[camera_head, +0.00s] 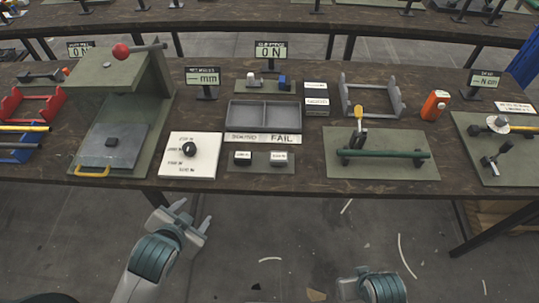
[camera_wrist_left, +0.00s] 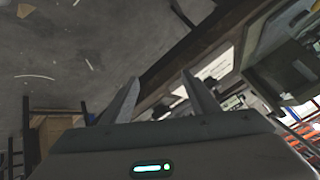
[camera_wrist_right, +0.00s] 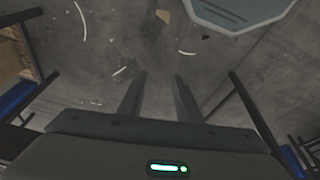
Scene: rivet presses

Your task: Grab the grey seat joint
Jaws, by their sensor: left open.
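I cannot tell for sure which part is the grey seat joint. A small grey-white part (camera_head: 251,81) and a blue part (camera_head: 281,83) stand on a small green plate at the back middle of the table. A small dark block (camera_head: 112,142) lies on the press plate at the left. My left gripper (camera_head: 193,214) is open and empty in front of the table's front edge, below the white dial panel. Its fingers stand apart in the left wrist view (camera_wrist_left: 160,80). My right gripper (camera_wrist_right: 160,80) has its fingers apart over bare floor, with nothing between them.
The press (camera_head: 120,85) with a red-knobbed lever stands at the left. A grey two-part tray (camera_head: 263,101) lies mid-table. A green fixture plate (camera_head: 400,168) with a green bar lies right of it. A grey cradle (camera_head: 374,98) and an orange bottle (camera_head: 434,106) stand behind.

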